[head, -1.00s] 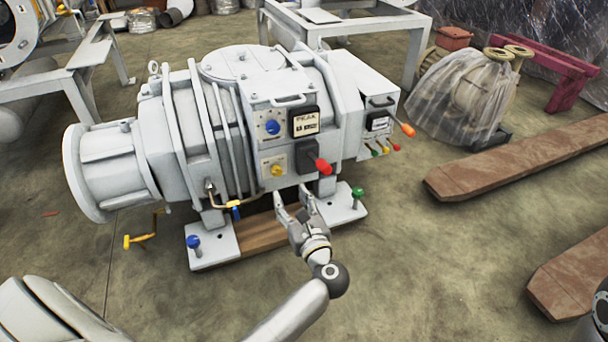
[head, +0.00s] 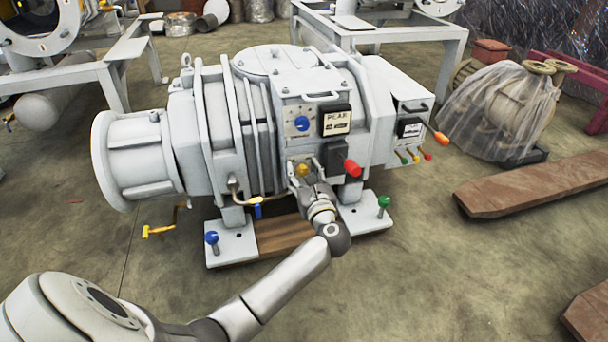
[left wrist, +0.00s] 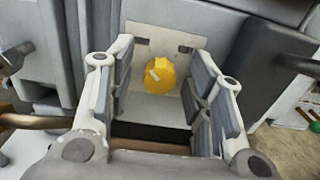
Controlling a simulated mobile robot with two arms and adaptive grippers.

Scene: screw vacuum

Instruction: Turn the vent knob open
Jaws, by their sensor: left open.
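A yellow knob (head: 303,169) sits on a small pale plate on the front of the grey vacuum pump (head: 230,120). A blue knob (head: 302,123) sits on a panel above it. I cannot read which one is labelled vent. My left gripper (head: 304,183) is open at the yellow knob. In the left wrist view, the yellow knob (left wrist: 160,74) shows between the two spread fingers, with gaps on both sides. A pale mark shows on the knob's face. I cannot tell how deep the knob is between the fingers. My right gripper is not in view.
A dark box with a red knob (head: 352,168) sticks out just right of my left gripper. A pipe with a blue-handled valve (head: 257,208) is at its lower left. Green (head: 383,202) and blue (head: 211,238) topped bolts stand on the base feet. The floor in front is clear.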

